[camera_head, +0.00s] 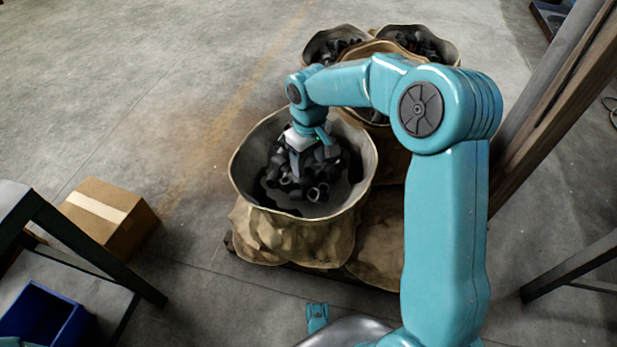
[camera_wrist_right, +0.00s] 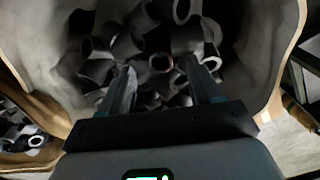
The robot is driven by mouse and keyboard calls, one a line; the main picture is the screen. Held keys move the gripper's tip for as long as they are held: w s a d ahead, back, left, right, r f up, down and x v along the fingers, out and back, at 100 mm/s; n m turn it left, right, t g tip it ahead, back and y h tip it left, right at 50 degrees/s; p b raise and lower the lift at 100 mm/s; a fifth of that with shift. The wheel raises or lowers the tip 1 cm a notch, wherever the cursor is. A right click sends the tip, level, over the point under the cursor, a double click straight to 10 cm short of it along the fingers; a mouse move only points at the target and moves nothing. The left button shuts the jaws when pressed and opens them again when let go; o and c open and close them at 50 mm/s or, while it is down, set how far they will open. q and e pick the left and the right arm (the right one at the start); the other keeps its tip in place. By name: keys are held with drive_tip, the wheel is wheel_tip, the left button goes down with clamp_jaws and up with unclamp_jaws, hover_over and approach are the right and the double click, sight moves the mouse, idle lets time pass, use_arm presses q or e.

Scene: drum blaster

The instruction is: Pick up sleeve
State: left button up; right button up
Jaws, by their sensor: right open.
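Several dark grey sleeves (camera_head: 318,192) lie in a loose heap inside the front sack (camera_head: 242,180). The sleeves also fill the middle of the right wrist view (camera_wrist_right: 160,62), short hollow tubes lying at many angles. My right gripper (camera_head: 297,178) points down into the sack, over the heap. In the right wrist view my right gripper (camera_wrist_right: 163,80) has its two fingers apart, with sleeves beyond and between the tips. No sleeve is clearly held. Whether the fingertips touch any sleeve cannot be told. My left gripper is not seen.
More open sacks with dark parts (camera_head: 418,44) stand behind the front one. The sack's wall surrounds my gripper closely. A cardboard box (camera_head: 108,215) and a blue bin (camera_head: 42,316) are at left. A brown post (camera_head: 545,110) rises at right. The floor at upper left is clear.

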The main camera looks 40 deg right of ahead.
sight(308, 171)
wheel_tip(308, 171, down, 5)
drive_tip(key=shift+r+b, duration=0.2)
drive_tip(key=shift+b, duration=0.85)
drive_tip(key=shift+r, duration=0.1)
clamp_jaws()
